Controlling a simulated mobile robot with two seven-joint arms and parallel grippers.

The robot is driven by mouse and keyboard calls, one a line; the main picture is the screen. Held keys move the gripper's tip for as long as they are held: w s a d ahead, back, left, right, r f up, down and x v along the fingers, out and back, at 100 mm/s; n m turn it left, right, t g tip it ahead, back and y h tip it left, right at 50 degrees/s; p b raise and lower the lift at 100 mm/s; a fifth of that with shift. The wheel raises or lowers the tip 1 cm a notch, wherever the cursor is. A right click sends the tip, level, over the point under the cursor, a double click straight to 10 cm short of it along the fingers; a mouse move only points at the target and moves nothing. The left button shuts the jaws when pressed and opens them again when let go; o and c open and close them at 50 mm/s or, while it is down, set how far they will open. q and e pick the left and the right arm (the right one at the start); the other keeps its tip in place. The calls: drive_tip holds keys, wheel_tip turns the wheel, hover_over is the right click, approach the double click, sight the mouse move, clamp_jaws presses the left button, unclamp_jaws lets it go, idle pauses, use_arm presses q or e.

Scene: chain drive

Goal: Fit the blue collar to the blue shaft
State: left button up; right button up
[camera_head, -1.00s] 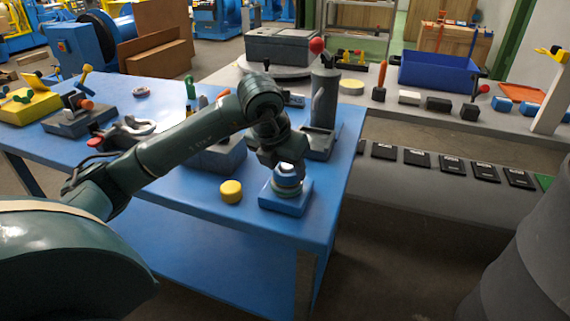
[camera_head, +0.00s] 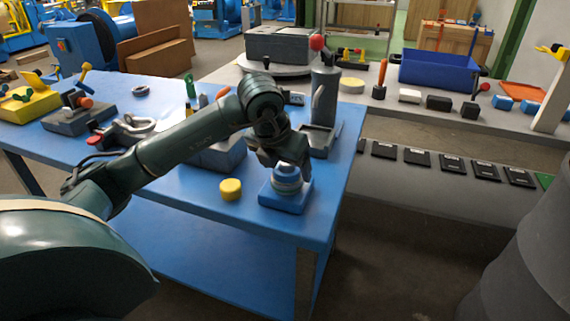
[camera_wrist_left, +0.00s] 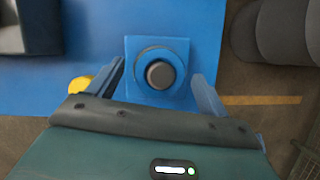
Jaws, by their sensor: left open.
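The blue square base (camera_head: 286,200) sits near the front right corner of the blue table. A rounded stack of blue and grey bands (camera_head: 286,181) stands upright on it. In the left wrist view, the base (camera_wrist_left: 133,47) carries a blue ring (camera_wrist_left: 160,53) around a grey round shaft end (camera_wrist_left: 160,74). The ring looks seated around the shaft, but its height on it cannot be told. My left gripper (camera_head: 288,168) is just above the stack. Its fingers (camera_wrist_left: 158,72) are open, one on each side of the ring and apart from it. My right gripper is not in view.
A yellow cylinder (camera_head: 231,190) stands just left of the base. A grey tray (camera_head: 318,140) and a tall grey cylinder with a handle (camera_head: 325,98) stand behind it. Clamps and fixtures (camera_head: 130,128) fill the table's left part. The table's edge is close on the right.

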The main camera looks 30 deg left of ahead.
use_arm(q)
drive_tip(key=v, duration=1.3)
drive_tip(key=shift+r+p, duration=0.15)
drive_tip(key=shift+p, duration=0.25)
drive_tip(key=shift+s, duration=0.15)
